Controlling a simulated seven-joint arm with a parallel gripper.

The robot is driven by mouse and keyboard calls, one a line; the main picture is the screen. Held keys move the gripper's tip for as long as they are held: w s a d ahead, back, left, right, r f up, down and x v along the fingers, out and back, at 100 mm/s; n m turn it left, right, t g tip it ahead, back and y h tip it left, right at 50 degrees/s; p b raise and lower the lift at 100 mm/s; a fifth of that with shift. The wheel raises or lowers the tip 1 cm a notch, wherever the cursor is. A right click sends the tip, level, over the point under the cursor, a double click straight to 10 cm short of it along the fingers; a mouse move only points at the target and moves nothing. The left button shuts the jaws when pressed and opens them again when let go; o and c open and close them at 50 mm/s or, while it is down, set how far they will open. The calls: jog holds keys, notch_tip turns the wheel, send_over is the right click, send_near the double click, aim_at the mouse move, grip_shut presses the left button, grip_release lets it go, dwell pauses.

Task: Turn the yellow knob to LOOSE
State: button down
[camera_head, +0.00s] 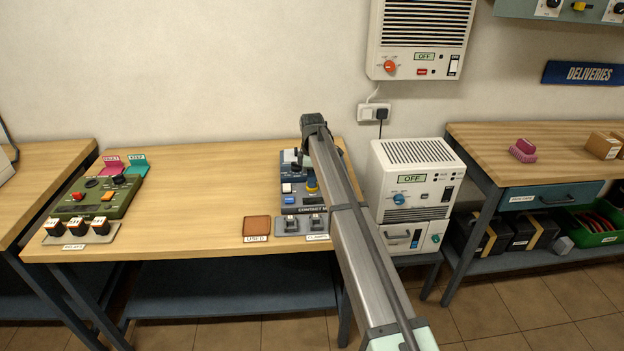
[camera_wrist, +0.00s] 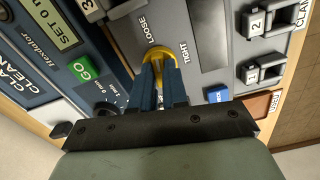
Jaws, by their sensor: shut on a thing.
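The yellow knob (camera_wrist: 158,53) is on a grey panel of the blue contact machine in the wrist view. The word LOOSE is printed to its upper left and TIGHT to its right. My gripper (camera_wrist: 160,70) has its two blue fingers shut on the knob, one on each side. The fingers hide part of the knob, so I cannot tell exactly where it points. In the head view the knob (camera_head: 312,187) shows as a small yellow spot beside my arm, which covers part of the machine (camera_head: 288,167).
A green GO button (camera_wrist: 84,70) and a blue button (camera_wrist: 217,94) lie near my fingers. Numbered clamps (camera_wrist: 262,22) are at the right. A brown USED tray (camera_head: 257,226) lies beside the machine. A green control box (camera_head: 96,197) is farther left, with bare tabletop between.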

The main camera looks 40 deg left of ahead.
jog(key=shift+n, duration=1)
jog(key=c, duration=1.1)
grip_release()
jog(key=shift+c, duration=0.2)
jog(key=shift+r, duration=0.1)
notch_tip(320, 180, up, 14)
jog(key=shift+f, duration=0.2)
